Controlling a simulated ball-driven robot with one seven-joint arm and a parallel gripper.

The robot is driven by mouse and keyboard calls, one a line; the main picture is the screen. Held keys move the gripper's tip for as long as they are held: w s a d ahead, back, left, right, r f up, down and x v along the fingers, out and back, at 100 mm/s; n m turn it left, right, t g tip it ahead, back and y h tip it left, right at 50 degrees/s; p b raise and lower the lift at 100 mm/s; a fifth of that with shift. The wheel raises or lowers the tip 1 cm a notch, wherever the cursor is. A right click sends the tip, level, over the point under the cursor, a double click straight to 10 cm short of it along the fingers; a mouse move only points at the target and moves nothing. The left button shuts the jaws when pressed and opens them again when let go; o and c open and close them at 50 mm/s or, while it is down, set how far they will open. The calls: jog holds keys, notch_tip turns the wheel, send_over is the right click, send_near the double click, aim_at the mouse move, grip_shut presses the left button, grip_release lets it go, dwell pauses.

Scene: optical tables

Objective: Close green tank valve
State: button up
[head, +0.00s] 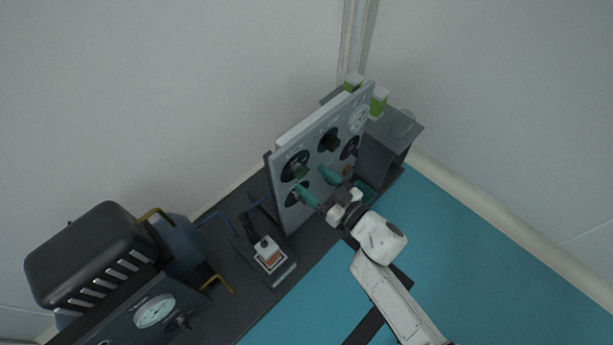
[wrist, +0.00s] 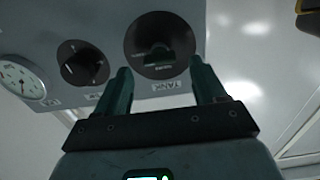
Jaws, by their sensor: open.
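The green tank valve (wrist: 157,57) is a dark green bar handle on a round black dial. Its TANK label reads upside down in the wrist view. In the head view the green handle (head: 300,170) shows on the upper left dial of the upright grey panel (head: 284,217). My gripper (head: 309,178) is open and empty in front of the panel, with two teal fingers. In the wrist view my gripper (wrist: 160,66) has one finger to each side of the handle, with gaps between. How far the fingertips are from the panel is hard to tell.
A black knob (wrist: 82,63) and a white gauge (wrist: 20,80) sit beside the valve on the panel. A black-topped machine (head: 90,250) stands at lower left. A small device (head: 268,254) lies near the panel's foot. The teal floor (head: 490,250) at right is clear.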

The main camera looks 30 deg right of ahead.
aim_at(306, 174)
jog(key=shift+b+x, duration=0.3)
jog(key=shift+x, duration=1.3)
jog(key=c, duration=1.1)
jog(key=shift+o, duration=0.2)
